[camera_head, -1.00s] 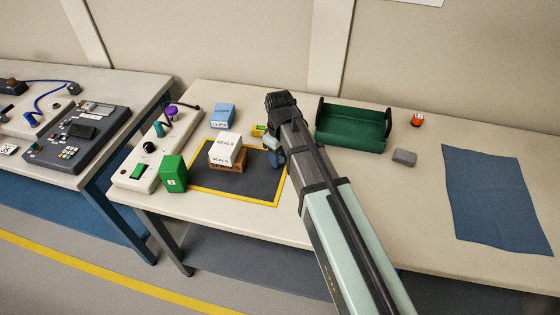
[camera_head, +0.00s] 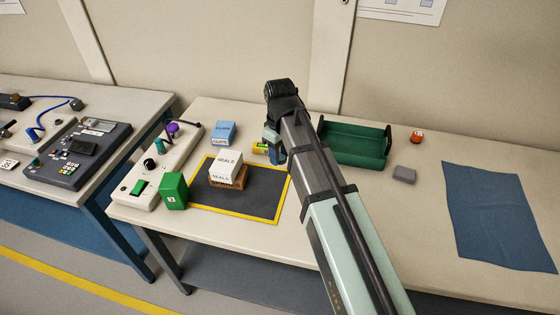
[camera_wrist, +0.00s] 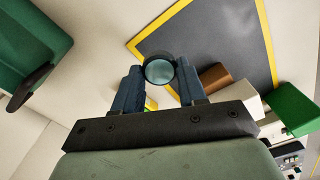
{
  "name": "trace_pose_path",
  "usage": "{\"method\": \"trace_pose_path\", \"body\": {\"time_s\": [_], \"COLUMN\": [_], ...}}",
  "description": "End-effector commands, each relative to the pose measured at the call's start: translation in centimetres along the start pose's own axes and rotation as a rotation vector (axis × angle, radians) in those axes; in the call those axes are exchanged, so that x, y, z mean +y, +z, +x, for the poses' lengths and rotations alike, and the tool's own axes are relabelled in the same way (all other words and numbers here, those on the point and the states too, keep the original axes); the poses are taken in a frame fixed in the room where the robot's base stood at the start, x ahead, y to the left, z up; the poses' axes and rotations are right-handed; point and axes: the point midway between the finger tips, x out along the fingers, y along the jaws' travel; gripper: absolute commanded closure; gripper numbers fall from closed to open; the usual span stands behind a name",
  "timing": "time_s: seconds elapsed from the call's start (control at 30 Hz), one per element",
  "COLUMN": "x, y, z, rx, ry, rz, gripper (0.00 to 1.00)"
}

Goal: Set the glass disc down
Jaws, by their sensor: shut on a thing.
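The glass disc (camera_wrist: 159,70) is a round, clear bluish lens with a dark rim. It shows in the wrist view between the two blue fingers of my gripper (camera_wrist: 160,78), which is shut on it. In the head view my gripper (camera_head: 270,138) is over the table at the back right corner of the yellow-edged dark mat (camera_head: 262,205).
On the mat stands a white SEALS box (camera_head: 225,165) on a brown block (camera_head: 240,181). A green box (camera_head: 173,190), a blue box (camera_head: 223,132) and a control panel (camera_head: 140,180) are to the left. A green tray (camera_head: 352,146), grey block (camera_head: 404,174) and blue cloth (camera_head: 495,210) are to the right.

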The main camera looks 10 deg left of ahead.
Motion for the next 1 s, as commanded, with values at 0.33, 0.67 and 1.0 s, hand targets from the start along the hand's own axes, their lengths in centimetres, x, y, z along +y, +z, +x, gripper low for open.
{"method": "trace_pose_path", "body": {"time_s": [0.33, 0.67, 1.0], "x": [4.8, 11.9, 12.3], "y": [1.4, -1.5, -2.1], "z": [-0.8, -0.9, 1.5], "rx": [-0.009, -0.010, -0.001], "ry": [-0.006, -0.008, -0.001], "rz": [0.072, 0.127, 0.127], "gripper": [0.88, 0.88, 0.88]}}
